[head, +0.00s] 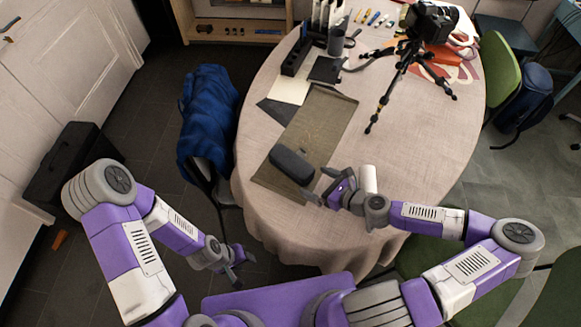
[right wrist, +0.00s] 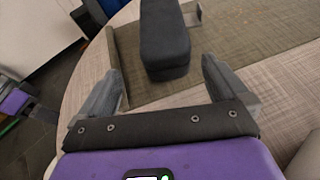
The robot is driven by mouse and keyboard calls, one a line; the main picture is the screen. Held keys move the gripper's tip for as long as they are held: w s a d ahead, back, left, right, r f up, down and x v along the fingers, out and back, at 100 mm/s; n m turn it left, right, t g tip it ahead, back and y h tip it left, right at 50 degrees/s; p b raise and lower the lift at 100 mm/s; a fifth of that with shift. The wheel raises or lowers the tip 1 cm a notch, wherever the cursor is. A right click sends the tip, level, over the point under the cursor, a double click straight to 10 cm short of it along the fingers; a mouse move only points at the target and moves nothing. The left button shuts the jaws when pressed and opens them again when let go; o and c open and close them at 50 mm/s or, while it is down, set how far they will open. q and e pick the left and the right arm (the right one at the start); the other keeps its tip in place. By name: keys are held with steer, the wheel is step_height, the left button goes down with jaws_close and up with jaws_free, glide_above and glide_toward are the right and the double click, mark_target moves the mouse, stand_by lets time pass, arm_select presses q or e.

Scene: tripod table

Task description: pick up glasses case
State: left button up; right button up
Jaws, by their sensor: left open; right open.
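The glasses case (head: 291,164) is a dark grey, rounded oblong box. It lies on the near end of an olive-brown mat (head: 325,118) on the table. In the right wrist view the case (right wrist: 165,40) is straight ahead, beyond and between the fingertips. My right gripper (head: 322,190) is open and empty, just to the near right of the case; its two fingers show apart in the right wrist view (right wrist: 162,85). My left gripper (head: 236,266) is open and empty, low beside the table's near left edge, away from the case.
The oval table (head: 425,135) has a beige cloth. A camera on a black tripod (head: 395,85) stands at the back right. Papers (head: 289,90), a dark cup (head: 336,41) and an organiser lie at the back left. A chair with a blue jacket (head: 207,115) stands at left.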

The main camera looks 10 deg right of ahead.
mark_target(302, 173)
steer(key=b+x, duration=0.1)
steer(key=x, duration=0.2)
steer(key=b+x, duration=0.1)
steer(key=x, duration=0.3)
steer(key=shift+w+d+f+b, duration=0.15)
steer(key=shift+w+d+b, duration=0.05)
steer(key=shift+w+b, duration=0.15)
steer(key=c, duration=1.2)
